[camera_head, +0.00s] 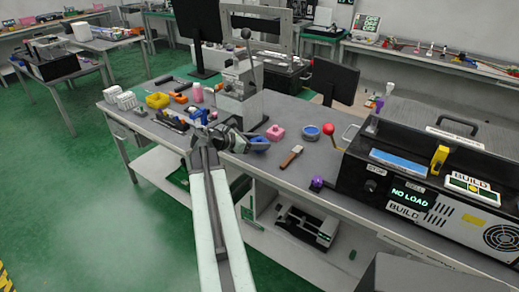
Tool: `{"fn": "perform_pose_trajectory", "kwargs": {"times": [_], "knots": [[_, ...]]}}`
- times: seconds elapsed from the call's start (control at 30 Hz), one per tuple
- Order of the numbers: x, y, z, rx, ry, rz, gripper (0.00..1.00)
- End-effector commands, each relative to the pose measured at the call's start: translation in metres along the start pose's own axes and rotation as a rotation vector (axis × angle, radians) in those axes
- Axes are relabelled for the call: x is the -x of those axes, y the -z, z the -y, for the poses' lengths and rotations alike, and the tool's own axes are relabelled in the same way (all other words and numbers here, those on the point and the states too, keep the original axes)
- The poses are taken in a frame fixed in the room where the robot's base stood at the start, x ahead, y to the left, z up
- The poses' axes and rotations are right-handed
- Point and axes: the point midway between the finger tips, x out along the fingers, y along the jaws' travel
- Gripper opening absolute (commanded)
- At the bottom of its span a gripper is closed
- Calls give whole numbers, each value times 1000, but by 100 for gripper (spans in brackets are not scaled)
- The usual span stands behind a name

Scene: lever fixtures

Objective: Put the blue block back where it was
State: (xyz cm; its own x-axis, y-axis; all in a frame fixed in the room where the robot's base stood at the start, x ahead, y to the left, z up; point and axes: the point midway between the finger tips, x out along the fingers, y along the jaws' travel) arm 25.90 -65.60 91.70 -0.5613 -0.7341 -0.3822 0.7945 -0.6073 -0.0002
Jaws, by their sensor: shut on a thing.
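My gripper (245,141) is at the end of my pale arm, over the front edge of the workbench (290,178). It is shut on a small blue piece, which I take to be the blue block (260,143). The block shows at the right end of the jaws, partly hidden by them, so its exact shape is unclear. I cannot tell whether it touches the bench top.
A grey lever fixture (239,95) stands behind.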

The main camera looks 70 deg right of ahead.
Motion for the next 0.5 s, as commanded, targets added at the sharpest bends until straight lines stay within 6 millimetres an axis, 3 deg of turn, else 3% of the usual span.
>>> {"fn": "perform_pose_trajectory", "kwargs": {"times": [0.03, 0.1, 0.47, 0.5], "knots": [[-7, 17, 0, 0, 0, 1, 0], [-9, 23, 0, 0, 0, 1, 0], [-9, 23, 0, 1, -1, 1, 0], [-8, 22, 0, 0, -1, 0, 60]]}}
